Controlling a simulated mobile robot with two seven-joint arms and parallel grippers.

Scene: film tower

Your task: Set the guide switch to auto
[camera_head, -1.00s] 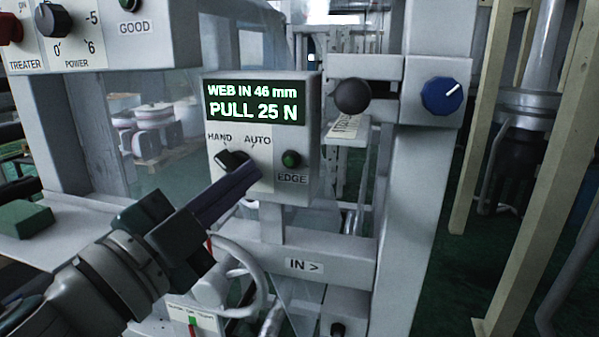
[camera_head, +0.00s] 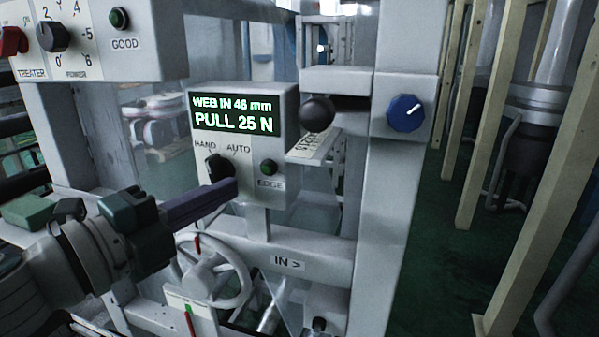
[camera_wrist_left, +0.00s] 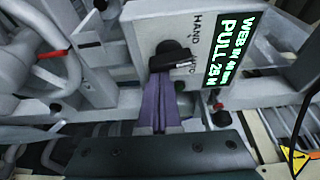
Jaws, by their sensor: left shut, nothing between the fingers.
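The guide switch (camera_head: 220,167) is a black knob on the grey box (camera_head: 286,150), below the words HAND and AUTO. In the head view its pale mark seems to lean towards HAND. My left gripper (camera_head: 233,187) is shut and empty, its purple fingers pointing at the box just below and right of the knob. In the left wrist view the fingertips (camera_wrist_left: 165,80) lie close beside the knob (camera_wrist_left: 172,55); I cannot tell whether they touch it. The AUTO label is partly hidden there. My right gripper is not in view.
A green display (camera_head: 233,117) reads WEB IN 46 mm and PULL 25 N. A green EDGE button (camera_head: 268,167) sits right of the switch. A black ball knob (camera_head: 317,113) and blue dial (camera_head: 405,113) are farther right. A handwheel (camera_head: 215,275) stands below.

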